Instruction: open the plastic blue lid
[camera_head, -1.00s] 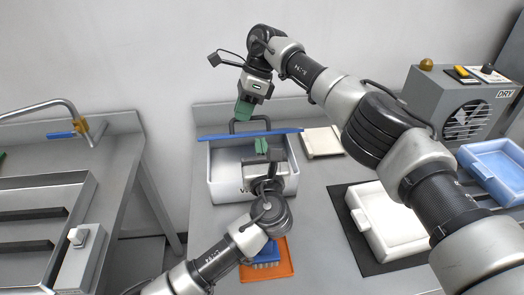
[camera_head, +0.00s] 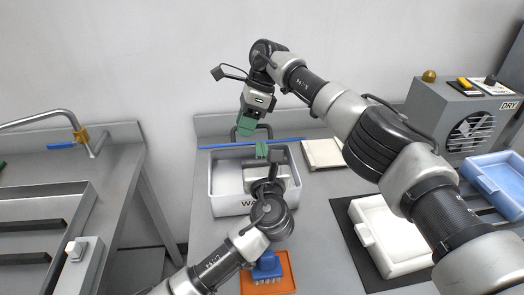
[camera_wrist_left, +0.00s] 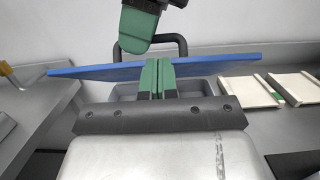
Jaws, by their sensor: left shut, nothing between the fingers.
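The blue lid (camera_head: 222,146) shows as a thin, nearly edge-on strip along the back of a white box (camera_head: 227,205) whose inside is visible. Its black handle (camera_head: 236,131) is on the far side. In the left wrist view the lid (camera_wrist_left: 215,64) spans across behind my left fingers. My left gripper (camera_head: 262,150) is shut and empty, over the box at the lid's near side; I cannot tell whether it touches the lid. My right gripper (camera_head: 246,124) points down at the handle, hiding part of it; whether it grips the handle is unclear.
An orange tray (camera_head: 288,284) with a blue brush-like item (camera_head: 266,267) is in front of the box. A white tray (camera_head: 390,235) on a black mat, a blue tray (camera_head: 490,170) and a grey dryer (camera_head: 470,120) are at the right. A metal sink (camera_head: 50,190) is at the left.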

